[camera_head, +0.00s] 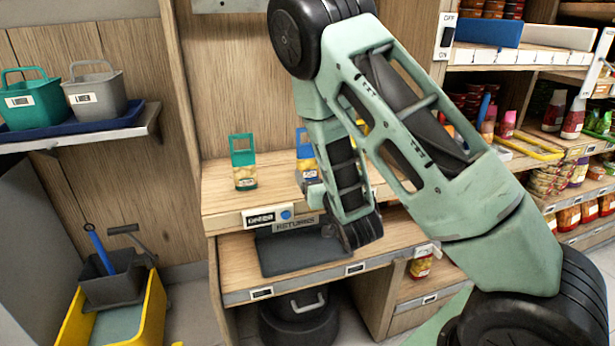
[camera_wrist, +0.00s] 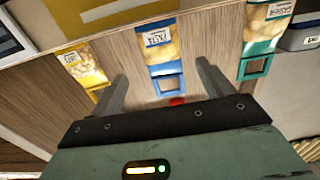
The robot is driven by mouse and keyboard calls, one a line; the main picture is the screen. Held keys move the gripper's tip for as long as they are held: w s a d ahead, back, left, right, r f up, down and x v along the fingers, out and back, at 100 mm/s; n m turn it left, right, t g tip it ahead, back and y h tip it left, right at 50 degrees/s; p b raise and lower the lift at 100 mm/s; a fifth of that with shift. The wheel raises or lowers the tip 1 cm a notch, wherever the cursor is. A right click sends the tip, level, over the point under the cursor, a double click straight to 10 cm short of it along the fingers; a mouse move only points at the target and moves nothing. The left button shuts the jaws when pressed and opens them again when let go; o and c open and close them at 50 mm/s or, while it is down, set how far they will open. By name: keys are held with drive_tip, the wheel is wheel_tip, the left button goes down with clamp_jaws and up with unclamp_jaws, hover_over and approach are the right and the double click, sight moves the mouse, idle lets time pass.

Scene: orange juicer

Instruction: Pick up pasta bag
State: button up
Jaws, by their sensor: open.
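Three pasta bags with coloured handle tops are in view. The teal-topped pasta bag (camera_head: 244,170) stands on the wooden shelf, clear of my arm. The blue-topped pasta bag (camera_head: 305,153) is to its right, partly covered by my arm. In the wrist view the blue-topped bag (camera_wrist: 160,48) is in the middle, the teal-topped bag (camera_wrist: 263,35) on the right, and a yellow-topped bag (camera_wrist: 83,68) on the left. My gripper (camera_wrist: 160,72) is open, its fingers on either side of the blue handle in the picture. I see no contact. In the head view its fingers are not clear.
Below the shelf is a counter with a dark returns mat (camera_head: 285,252). A teal basket (camera_head: 31,102) and a grey basket (camera_head: 96,97) stand on a wall shelf at left. A yellow mop bucket (camera_head: 152,315) is on the floor. Stocked shelves (camera_head: 580,150) line the right.

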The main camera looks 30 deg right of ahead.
sight(309, 159)
drive_tip(key=b, duration=0.3)
drive_tip(key=shift+w+d+f, duration=0.15)
drive_tip(key=shift+w+f, duration=0.15)
drive_tip(key=shift+w, duration=0.05)
drive_tip(key=shift+b, duration=0.65)
drive_tip(key=shift+w+d+r+p, duration=0.2)
drive_tip(key=shift+w, duration=0.4)
drive_tip(key=shift+w+d+r+p, duration=0.15)
drive_tip(key=shift+w+d+p, duration=0.05)
drive_tip(key=shift+w, duration=0.4)
drive_tip(key=shift+a+r+p+x, duration=0.1)
drive_tip(key=shift+r+x, duration=0.05)
drive_tip(key=shift+x, duration=0.75)
drive_tip(key=shift+a+r+p+x, duration=0.1)
drive_tip(key=shift+p+x, duration=0.05)
drive_tip(key=shift+x, duration=0.75)
drive_tip(key=shift+a+r+p+x, duration=0.1)
drive_tip(key=shift+r+x, duration=0.05)
drive_tip(key=shift+x, duration=0.75)
drive_tip(key=c, duration=1.1)
